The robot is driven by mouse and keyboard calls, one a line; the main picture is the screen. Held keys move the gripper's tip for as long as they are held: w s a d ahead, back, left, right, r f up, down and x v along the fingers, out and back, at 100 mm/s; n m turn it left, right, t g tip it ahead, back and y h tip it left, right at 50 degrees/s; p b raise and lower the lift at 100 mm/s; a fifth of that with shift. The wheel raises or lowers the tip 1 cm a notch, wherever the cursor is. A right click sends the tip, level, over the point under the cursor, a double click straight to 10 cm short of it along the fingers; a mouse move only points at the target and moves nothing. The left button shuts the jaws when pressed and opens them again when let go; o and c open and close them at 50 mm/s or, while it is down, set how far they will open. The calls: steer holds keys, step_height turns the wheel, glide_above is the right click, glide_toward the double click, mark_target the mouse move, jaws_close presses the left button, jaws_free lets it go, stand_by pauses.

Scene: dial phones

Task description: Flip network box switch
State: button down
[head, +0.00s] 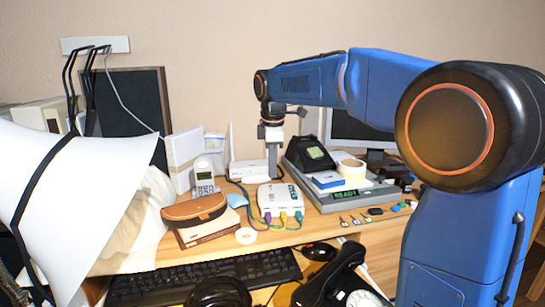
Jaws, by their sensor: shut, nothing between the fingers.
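A small white network box (281,197) sits on the wooden desk, with purple, yellow and green cable plugs in its front edge. Its switch is too small to make out. My gripper (272,177) points down at the box's back edge in the picture, its fingers shut and empty. I cannot tell whether the fingertips touch the box. A second white box (246,173) with an upright antenna, like a router, stands behind and to the left of the gripper, partly hidden by it.
A keyboard (205,280) and black dial phone (335,280) are in front.

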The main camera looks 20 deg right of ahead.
mark_target(272, 193)
steer(key=f, duration=0.4)
steer(key=w+f, duration=0.1)
steer(key=f, duration=0.1)
steer(key=shift+d+f, duration=0.1)
steer(key=shift+f, duration=0.1)
